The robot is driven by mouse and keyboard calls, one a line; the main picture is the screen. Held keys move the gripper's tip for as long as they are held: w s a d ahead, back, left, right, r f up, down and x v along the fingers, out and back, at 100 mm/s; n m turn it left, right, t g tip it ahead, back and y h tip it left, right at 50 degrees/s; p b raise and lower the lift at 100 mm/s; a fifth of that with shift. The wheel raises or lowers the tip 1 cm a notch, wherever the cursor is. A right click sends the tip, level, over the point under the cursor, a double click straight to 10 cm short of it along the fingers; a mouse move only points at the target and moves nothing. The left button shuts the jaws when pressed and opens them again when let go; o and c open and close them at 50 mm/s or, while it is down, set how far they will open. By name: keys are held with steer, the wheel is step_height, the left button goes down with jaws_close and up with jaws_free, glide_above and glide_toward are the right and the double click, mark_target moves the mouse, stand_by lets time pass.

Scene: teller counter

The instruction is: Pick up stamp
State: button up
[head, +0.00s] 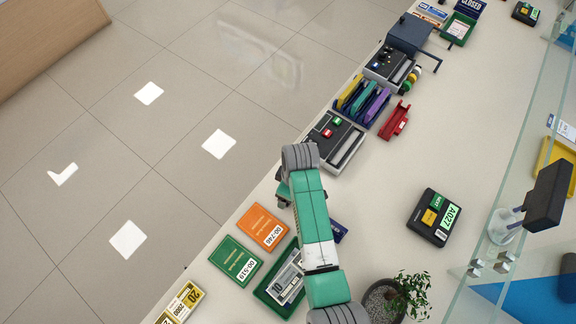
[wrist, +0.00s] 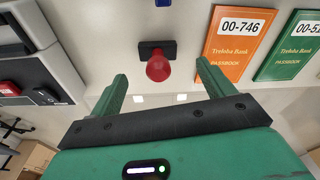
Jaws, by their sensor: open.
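In the wrist view a stamp with a round red knob (wrist: 158,68) and a dark rectangular base stands on the counter. It appears between the two green fingers of my gripper (wrist: 161,72), which are apart with nothing held. The knob looks close to the level of the fingertips, but I cannot tell how far off it is. In the head view my gripper (head: 284,192) is low over the counter's left edge, partly covered by my wrist. I cannot make out the stamp in the head view; my arm probably hides it.
An orange passbook (head: 262,227) and a green passbook (head: 236,261) lie near the gripper; the orange one (wrist: 238,45) is just right in the wrist view. A grey device (head: 335,140) is on the other side. A potted plant (head: 395,298) stands beside my arm.

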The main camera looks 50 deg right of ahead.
step_height(320, 180, down, 5)
steer(key=shift+r+b, duration=0.1)
steer(key=shift+b, duration=0.6)
steer(key=shift+w+f, duration=0.15)
steer(key=shift+f, duration=0.05)
steer(key=c, duration=1.1)
step_height(320, 180, up, 10)
steer(key=shift+r+p, duration=0.1)
steer(key=shift+p, duration=1.1)
